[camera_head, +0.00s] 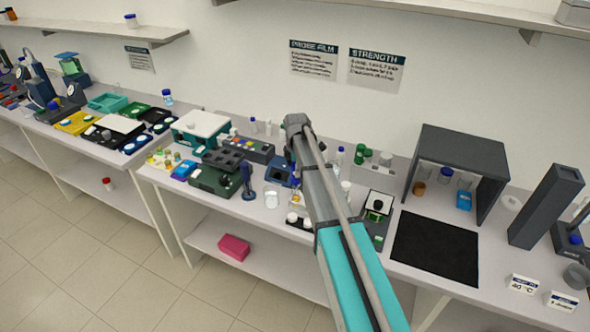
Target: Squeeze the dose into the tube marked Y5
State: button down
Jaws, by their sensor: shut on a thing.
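My arm reaches up from the lower right over the middle bench, and its dark end joint stands in front of the wall. My gripper cannot be made out; it seems hidden behind my own arm, so what it holds does not show. No dropper or pipette can be picked out for certain.
A white and teal box (199,131), a dark block with wells (222,161) and a blue stand (247,182) crowd the bench left of my arm. At right are a black mat (436,248), an open grey cabinet (462,145) and a tall dark box (546,206).

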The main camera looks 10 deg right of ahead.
jog(key=shift+r+p, duration=4.25)
jog(key=shift+r, duration=0.3)
